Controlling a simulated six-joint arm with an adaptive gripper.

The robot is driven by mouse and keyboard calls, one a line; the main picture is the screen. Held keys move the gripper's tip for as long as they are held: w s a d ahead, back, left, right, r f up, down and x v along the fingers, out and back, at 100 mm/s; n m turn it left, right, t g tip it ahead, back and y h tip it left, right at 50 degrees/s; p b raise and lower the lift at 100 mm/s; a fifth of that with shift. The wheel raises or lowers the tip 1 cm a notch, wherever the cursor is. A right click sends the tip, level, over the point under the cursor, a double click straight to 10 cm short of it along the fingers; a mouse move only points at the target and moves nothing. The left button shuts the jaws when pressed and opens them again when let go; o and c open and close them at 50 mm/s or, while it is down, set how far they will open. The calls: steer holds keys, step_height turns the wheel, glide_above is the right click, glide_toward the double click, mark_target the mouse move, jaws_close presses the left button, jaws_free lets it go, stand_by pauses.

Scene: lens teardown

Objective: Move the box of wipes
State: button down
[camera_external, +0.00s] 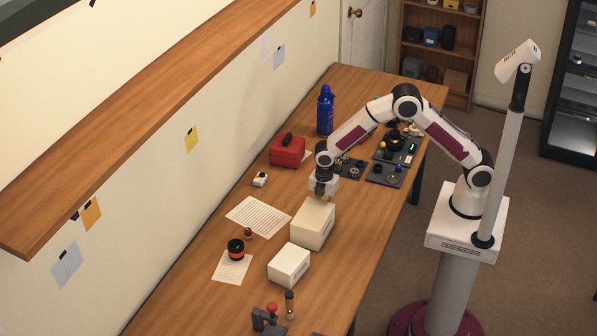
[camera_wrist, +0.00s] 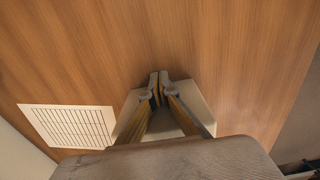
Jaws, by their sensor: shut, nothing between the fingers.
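Two plain cream boxes stand on the table: a larger one (camera_external: 313,223) and a smaller one (camera_external: 289,265) nearer the external camera. I see no label that tells which is the box of wipes. My gripper (camera_external: 322,198) points down over the far end of the larger box; whether it touches the box is unclear. In the wrist view the fingertips (camera_wrist: 159,78) are together with nothing between them. A pale box (camera_wrist: 200,100) shows behind the fingers there, partly hidden by them.
A printed sheet (camera_external: 258,216) lies left of the larger box. A red case (camera_external: 287,151), a blue bottle (camera_external: 325,110) and dark part trays (camera_external: 386,174) are farther back.

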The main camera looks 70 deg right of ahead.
steer(key=shift+d, duration=0.1)
steer(key=shift+d, duration=0.8)
steer(key=shift+d+r, duration=0.3)
steer(key=shift+d, duration=0.3)
steer(key=shift+d+r, duration=0.25)
steer(key=shift+d, duration=0.3)
step_height(320, 180, up, 9)
steer(key=shift+m, duration=0.4)
